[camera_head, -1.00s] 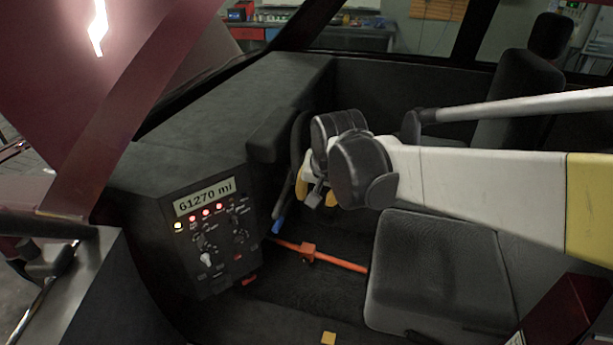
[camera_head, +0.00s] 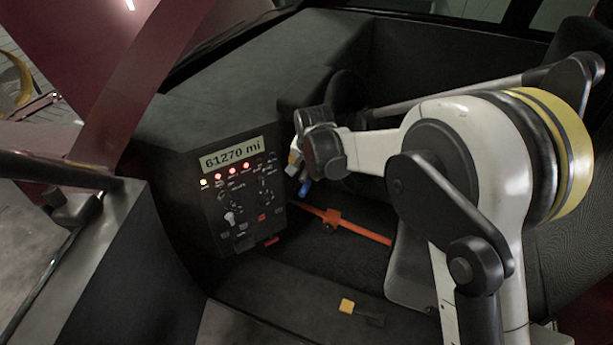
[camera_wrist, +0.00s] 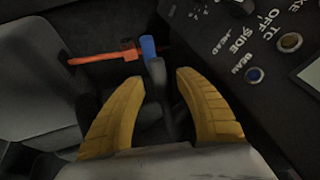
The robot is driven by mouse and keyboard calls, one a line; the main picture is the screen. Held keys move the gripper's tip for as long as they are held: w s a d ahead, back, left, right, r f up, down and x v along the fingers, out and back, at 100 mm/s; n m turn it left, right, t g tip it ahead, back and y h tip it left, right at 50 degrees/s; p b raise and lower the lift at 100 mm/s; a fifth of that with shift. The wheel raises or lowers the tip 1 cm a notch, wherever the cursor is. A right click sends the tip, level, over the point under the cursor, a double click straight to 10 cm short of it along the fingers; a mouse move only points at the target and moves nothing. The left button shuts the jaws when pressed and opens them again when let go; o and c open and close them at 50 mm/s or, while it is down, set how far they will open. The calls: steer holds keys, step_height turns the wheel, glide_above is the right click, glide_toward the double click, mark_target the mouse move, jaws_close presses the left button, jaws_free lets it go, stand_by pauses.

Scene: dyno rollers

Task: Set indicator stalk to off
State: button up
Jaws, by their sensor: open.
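The stalk has a dark shaft and a blue tip (camera_wrist: 148,46). In the wrist view its shaft runs between my gripper's two yellow fingers, with the blue tip just beyond the fingertips. My gripper (camera_wrist: 159,77) is open, and I cannot tell whether either finger touches the shaft. In the head view the blue tip (camera_head: 305,187) shows just below my gripper, beside the instrument panel. The rest of the stalk there is hidden by my wrist. I cannot read the stalk's setting.
The instrument panel (camera_head: 212,207) with lit lamps, knobs and a "61270 mi" display is left of my gripper. An orange bar (camera_head: 362,232) crosses the footwell below. A dark steering wheel (camera_head: 346,90) is behind my wrist. A grey seat (camera_wrist: 38,108) shows at left in the wrist view.

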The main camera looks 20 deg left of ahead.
steer(key=shift+x, duration=0.8)
steer(key=shift+r, duration=0.1)
